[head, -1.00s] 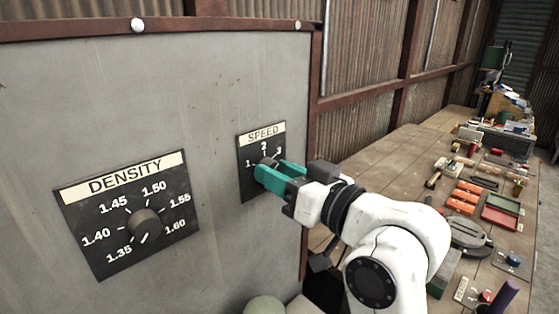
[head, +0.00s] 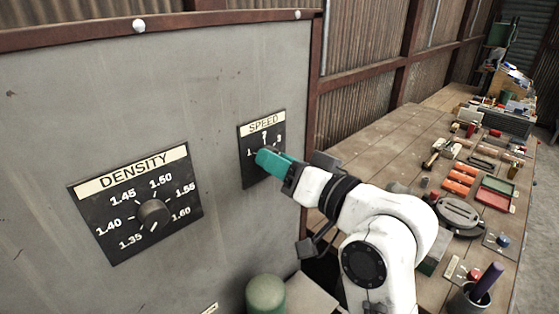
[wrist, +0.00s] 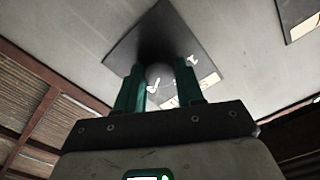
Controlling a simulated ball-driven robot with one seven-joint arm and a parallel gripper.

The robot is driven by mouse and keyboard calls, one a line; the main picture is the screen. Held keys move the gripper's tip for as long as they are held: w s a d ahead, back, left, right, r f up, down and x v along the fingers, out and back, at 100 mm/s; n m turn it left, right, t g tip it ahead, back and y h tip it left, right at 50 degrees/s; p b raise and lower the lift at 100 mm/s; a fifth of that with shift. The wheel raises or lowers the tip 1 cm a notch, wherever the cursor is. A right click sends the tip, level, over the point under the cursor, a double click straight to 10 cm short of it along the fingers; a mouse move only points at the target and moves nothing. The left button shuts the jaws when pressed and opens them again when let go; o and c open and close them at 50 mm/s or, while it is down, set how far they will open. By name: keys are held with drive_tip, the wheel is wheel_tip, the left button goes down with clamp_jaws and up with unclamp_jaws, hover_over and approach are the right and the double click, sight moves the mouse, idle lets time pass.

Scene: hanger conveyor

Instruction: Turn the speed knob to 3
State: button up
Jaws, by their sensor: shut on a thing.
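The speed panel (head: 249,174) is a dark plate on the grey wall, with a pale SPEED label and the marks 1, 2 and 3. My gripper (head: 262,157) reaches it from the right, with its teal fingers at the dial's centre. In the wrist view the grey round speed knob (wrist: 158,73) sits between the two fingers (wrist: 158,88), which are shut on it. In the head view the fingers hide the knob, so I cannot read which number it points to.
A density panel (head: 110,244) with its own knob (head: 154,211) is on the wall to the left. A green rounded object (head: 265,294) stands below. A wooden workbench (head: 385,150) with tools and trays runs along the right.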

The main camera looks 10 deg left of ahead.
drive_tip(key=shift+f, duration=0.15)
drive_tip(key=o, duration=1)
drive_tip(key=shift+o, duration=0.2)
drive_tip(key=b+v, duration=0.3)
drive_tip(key=v, duration=0.7)
drive_tip(key=shift+s+d, duration=0.25)
drive_tip(key=shift+d, duration=0.05)
